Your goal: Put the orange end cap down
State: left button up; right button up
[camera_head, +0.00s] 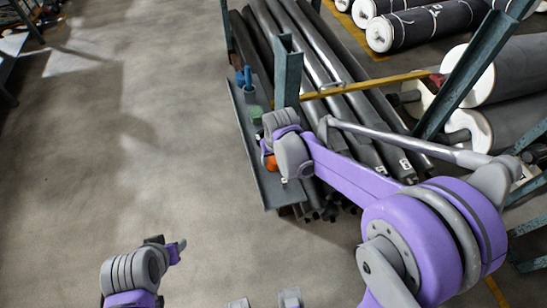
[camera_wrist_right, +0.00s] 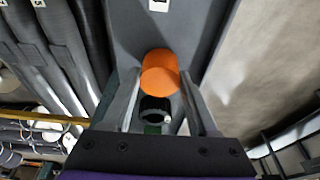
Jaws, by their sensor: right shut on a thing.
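The orange end cap (camera_wrist_right: 160,73) is between the fingers of my right gripper (camera_wrist_right: 163,92) in the right wrist view. My right gripper is shut on it. In the head view a small part of the orange end cap (camera_head: 271,163) shows beside my right gripper (camera_head: 274,158), over the narrow grey shelf (camera_head: 270,194). The gripper hides the rest of the cap. I cannot tell whether the cap touches the shelf. My left gripper (camera_head: 177,249) is low at the left, away from the shelf; its finger opening is not clear.
A green item (camera_head: 255,114) and a blue item (camera_head: 244,78) are farther back along the shelf. A black round item with a pale ring (camera_wrist_right: 155,108) shows behind the cap.

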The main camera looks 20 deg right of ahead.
jog(key=shift+f, duration=0.2)
jog(key=o, duration=1.1)
jog(key=shift+c, duration=0.2)
jog(key=p+v, duration=0.1)
jog(key=v, duration=1)
jog(key=s+d+f+t, duration=0.1)
jog(key=s+d+f, duration=0.1)
jog(key=s, duration=0.7)
jog(key=s+d+f+t, duration=0.1)
jog(key=s+d, duration=0.1)
jog(key=s, duration=0.7)
jog(key=shift+s+d+f+t, duration=0.15)
jog(key=shift+d+f+t, duration=0.15)
jog(key=shift+d+f, duration=0.1)
